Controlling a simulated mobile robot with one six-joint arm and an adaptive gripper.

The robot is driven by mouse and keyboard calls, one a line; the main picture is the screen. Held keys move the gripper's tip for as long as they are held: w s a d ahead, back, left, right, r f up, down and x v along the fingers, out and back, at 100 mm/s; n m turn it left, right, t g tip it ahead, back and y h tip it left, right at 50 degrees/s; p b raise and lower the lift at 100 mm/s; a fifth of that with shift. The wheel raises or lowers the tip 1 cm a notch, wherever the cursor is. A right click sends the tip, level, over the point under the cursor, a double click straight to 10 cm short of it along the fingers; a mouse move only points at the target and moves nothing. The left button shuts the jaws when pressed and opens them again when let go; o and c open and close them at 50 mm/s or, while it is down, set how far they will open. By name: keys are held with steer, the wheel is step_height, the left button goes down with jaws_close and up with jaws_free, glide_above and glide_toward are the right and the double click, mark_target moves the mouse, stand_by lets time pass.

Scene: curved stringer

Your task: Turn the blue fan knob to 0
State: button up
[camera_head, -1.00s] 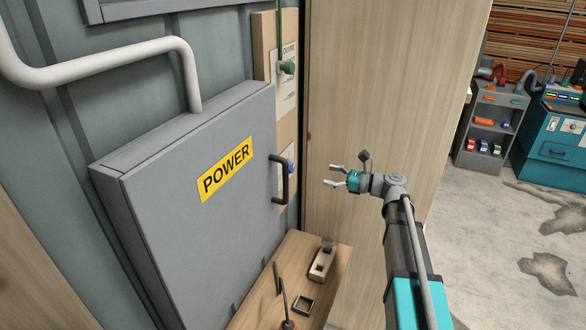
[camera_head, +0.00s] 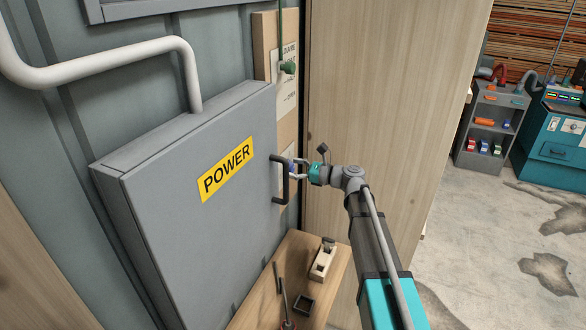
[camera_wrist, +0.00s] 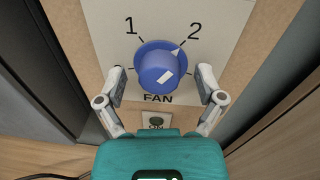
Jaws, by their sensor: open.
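The blue fan knob (camera_wrist: 158,66) sits on a pale plate (camera_wrist: 105,18) with "1" at its upper left, "2" at its upper right and "FAN" below. A pale triangular pointer on its rim points up and right towards "2". A white mark shows on its face. No 0 label is visible. My gripper (camera_wrist: 161,73) is open, with one finger on each side of the knob and gaps between. In the head view, my gripper (camera_head: 299,169) is beside the grey cabinet's handle, and the knob is mostly hidden there.
The grey "POWER" cabinet (camera_head: 160,215) with its black handle (camera_head: 284,180) stands close left of my gripper. A wooden bench (camera_head: 262,300) with small tools lies below. A wooden panel (camera_head: 400,70) is to the right.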

steer(key=shift+a, duration=0.1)
steer(key=c, duration=1.1)
steer(key=shift+c, duration=0.2)
